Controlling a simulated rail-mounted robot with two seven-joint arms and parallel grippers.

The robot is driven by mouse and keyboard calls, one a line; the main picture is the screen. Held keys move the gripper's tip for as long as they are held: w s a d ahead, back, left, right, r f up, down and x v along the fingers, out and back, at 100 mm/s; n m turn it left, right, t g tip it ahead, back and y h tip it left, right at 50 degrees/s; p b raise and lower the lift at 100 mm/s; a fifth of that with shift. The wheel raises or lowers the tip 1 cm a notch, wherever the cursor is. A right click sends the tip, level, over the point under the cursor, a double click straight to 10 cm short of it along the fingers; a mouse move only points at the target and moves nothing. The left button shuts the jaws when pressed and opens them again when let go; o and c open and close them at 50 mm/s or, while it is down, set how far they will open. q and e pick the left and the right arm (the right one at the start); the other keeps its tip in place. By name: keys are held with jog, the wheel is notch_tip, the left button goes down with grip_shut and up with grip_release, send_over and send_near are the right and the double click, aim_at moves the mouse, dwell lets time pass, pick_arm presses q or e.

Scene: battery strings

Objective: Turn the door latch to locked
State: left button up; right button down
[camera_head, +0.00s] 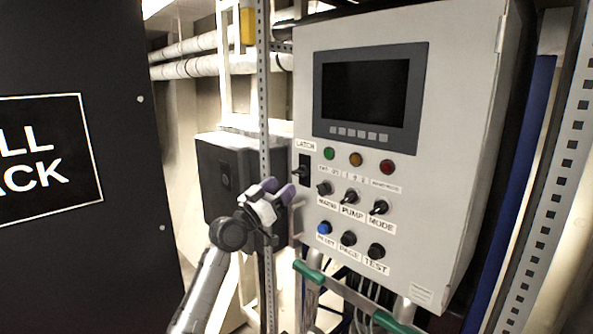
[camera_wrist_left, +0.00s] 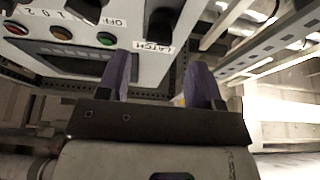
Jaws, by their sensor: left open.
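The door latch (camera_head: 304,171) is a dark handle on a black plate under the LATCH label, at the left edge of the light grey control cabinet (camera_head: 456,180). In the left wrist view, which shows the panel upside down, the latch (camera_wrist_left: 163,20) is at the top, partly cut off by the frame edge. My left gripper (camera_head: 279,189) is open, its purple fingers just left of and slightly below the latch in the head view. In the wrist view the fingers of the left gripper (camera_wrist_left: 161,66) are apart with nothing held between them. My right gripper is out of view.
Switches (camera_head: 351,196) and buttons (camera_head: 348,238) sit right of the latch, below lamps and a dark screen (camera_head: 366,90). A perforated upright (camera_head: 263,90) and a dark box (camera_head: 222,175) stand to the left. A green-ended rail (camera_head: 345,292) runs below the cabinet.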

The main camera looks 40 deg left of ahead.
aim_at(296, 171)
pick_arm(q)
jog(key=shift+p+x, duration=0.65)
jog(key=shift+x, duration=2.4)
